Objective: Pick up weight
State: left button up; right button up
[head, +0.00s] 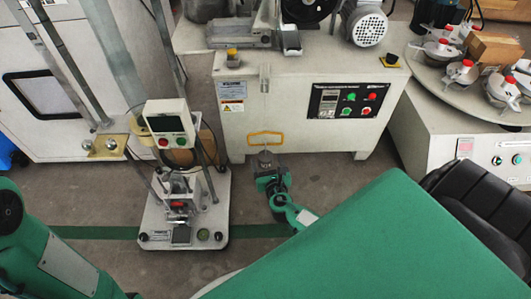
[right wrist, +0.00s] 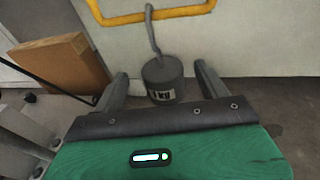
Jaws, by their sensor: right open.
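The weight (right wrist: 163,80) is a grey cylinder with a "1 kg" label in the right wrist view. Its grey hook (right wrist: 152,30) reaches up to a yellow bar (right wrist: 160,14), from which it appears to hang. In the head view the weight (head: 265,158) shows small below the yellow bar (head: 266,136). My right gripper (head: 268,173) is at the weight, seen from above in the head view. In the right wrist view its open fingers (right wrist: 160,72) stand on either side of the weight, with visible gaps. My left gripper is out of the frame; only its arm shows.
A white machine cabinet (head: 290,115) with a control panel stands right behind the weight. A tester with a display (head: 168,125) stands on the floor to the left. A cardboard box (right wrist: 62,75) is at left in the right wrist view. Grey floor (head: 330,175) lies open to the right.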

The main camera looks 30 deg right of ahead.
aim_at(266, 156)
jog(key=b+x, duration=0.3)
jog(key=x, duration=0.1)
jog(key=shift+w+d+f, duration=0.15)
jog(key=shift+w+f, duration=0.05)
jog(key=shift+w+d, duration=0.15)
jog(key=shift+w, duration=0.35)
jog(key=shift+r, duration=0.1)
jog(key=shift+c, duration=0.9)
jog(key=c, duration=1.4)
jog(key=shift+r, duration=0.1)
grip_shut()
